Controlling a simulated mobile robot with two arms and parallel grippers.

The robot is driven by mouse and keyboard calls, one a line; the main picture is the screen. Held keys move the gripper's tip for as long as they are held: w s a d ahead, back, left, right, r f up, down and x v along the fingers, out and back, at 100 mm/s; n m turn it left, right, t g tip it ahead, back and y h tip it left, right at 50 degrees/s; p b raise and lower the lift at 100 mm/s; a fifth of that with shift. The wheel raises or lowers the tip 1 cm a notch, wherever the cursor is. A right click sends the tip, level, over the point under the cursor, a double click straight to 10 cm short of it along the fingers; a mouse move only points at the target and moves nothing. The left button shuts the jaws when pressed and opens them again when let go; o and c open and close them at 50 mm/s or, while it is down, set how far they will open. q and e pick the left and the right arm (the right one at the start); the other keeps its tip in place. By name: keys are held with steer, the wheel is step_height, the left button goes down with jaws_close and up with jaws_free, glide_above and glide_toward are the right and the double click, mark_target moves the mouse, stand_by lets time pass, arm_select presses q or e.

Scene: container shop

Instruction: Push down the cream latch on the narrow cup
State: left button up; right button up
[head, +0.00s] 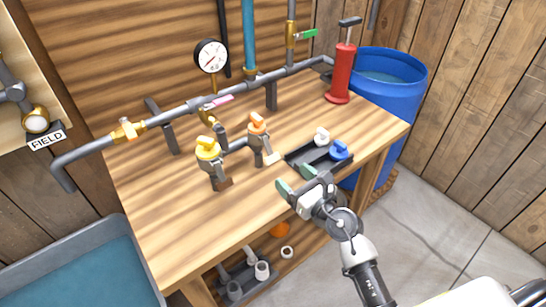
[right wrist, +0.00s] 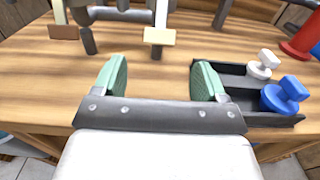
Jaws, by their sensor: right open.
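The cream latch (head: 272,158) sticks out low on the front of the upright grey fitting with the orange top (head: 257,123), on the wooden workbench. In the right wrist view the cream latch (right wrist: 159,37) stands out level, ahead of my fingers. I take this fitting as the narrow cup; its top is cut off there. My right gripper (head: 295,179) is open and empty over the bench's front part, to the right of the latch and apart from it. In the right wrist view my right gripper (right wrist: 160,80) has its green fingers wide apart. My left gripper is not in view.
A second fitting with a yellow top (head: 208,149) and brown latch (head: 223,183) stands to the left. A black tray (head: 300,157) with white (head: 322,136) and blue (head: 340,150) knobs lies close to my right gripper. Behind are a pipe, a gauge (head: 211,56) and a red pump (head: 342,75).

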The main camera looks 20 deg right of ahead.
mark_target(274, 160)
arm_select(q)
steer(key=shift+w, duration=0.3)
arm_select(e)
steer(key=x, duration=0.9)
steer(key=shift+f, duration=0.1)
steer(key=shift+s, duration=0.1)
steer(key=c, duration=0.9)
steer(key=b, duration=0.3)
steer(key=f+t+b, duration=0.1)
steer(key=b, duration=0.2)
steer(key=shift+w+a+f+y, duration=0.1)
steer(key=shift+w+y, duration=0.2)
steer(key=shift+w, duration=0.05)
steer(key=t+b, duration=0.1)
steer(key=b, duration=0.1)
steer(key=shift+w+b, duration=0.15)
steer(key=shift+b, duration=0.2)
steer(key=shift+a+r+b, duration=0.1)
steer(key=shift+r+b, duration=0.15)
steer(key=shift+b, duration=0.2)
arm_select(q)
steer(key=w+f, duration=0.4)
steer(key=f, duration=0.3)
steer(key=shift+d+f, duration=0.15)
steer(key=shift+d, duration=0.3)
arm_select(e)
steer(key=shift+r, duration=0.1)
